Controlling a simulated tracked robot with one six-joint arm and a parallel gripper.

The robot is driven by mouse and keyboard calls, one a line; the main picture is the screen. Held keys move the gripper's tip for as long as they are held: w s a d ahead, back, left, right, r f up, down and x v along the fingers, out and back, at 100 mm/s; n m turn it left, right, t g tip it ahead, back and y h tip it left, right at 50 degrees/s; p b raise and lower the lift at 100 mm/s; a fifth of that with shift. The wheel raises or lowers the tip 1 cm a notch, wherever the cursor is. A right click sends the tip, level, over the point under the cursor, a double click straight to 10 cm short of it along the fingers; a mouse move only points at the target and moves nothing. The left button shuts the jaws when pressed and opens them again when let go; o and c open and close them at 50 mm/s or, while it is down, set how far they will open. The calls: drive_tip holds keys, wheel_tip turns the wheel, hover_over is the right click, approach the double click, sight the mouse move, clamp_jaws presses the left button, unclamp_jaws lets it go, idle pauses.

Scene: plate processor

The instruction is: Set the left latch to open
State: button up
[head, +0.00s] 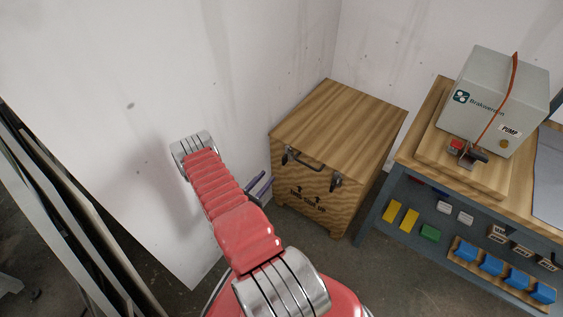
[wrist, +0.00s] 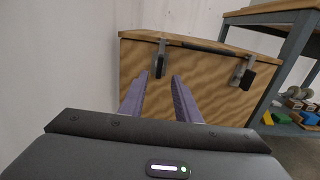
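A wooden crate (head: 345,125) with a closed lid stands against the wall. On its front are a left latch (head: 286,156) and a right latch (head: 336,182), each a metal bracket with a dark tab. In the wrist view the left latch (wrist: 160,62) shows its dark tab hanging down the front, just beyond my fingertips; the right latch (wrist: 244,73) is farther right. A dark bar handle (wrist: 203,47) runs between them. My gripper (wrist: 160,80) has two purple fingers, apart and empty, pointing at the left latch. In the head view my gripper (head: 260,184) is left of the crate, partly hidden by my arm.
A blue-framed workbench (head: 378,212) stands right of the crate, bearing a grey pump box (head: 497,100) with an orange lever. Its lower shelf holds coloured blocks (head: 428,232). The white wall (head: 235,70) is close on the left. Floor shows between crate and bench.

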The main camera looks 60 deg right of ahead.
sight(286, 156)
drive_tip(key=s+d, duration=0.2)
drive_tip(key=d, duration=0.9)
drive_tip(key=shift+d, duration=0.35)
drive_tip(key=shift+c, duration=0.5)
clamp_jaws()
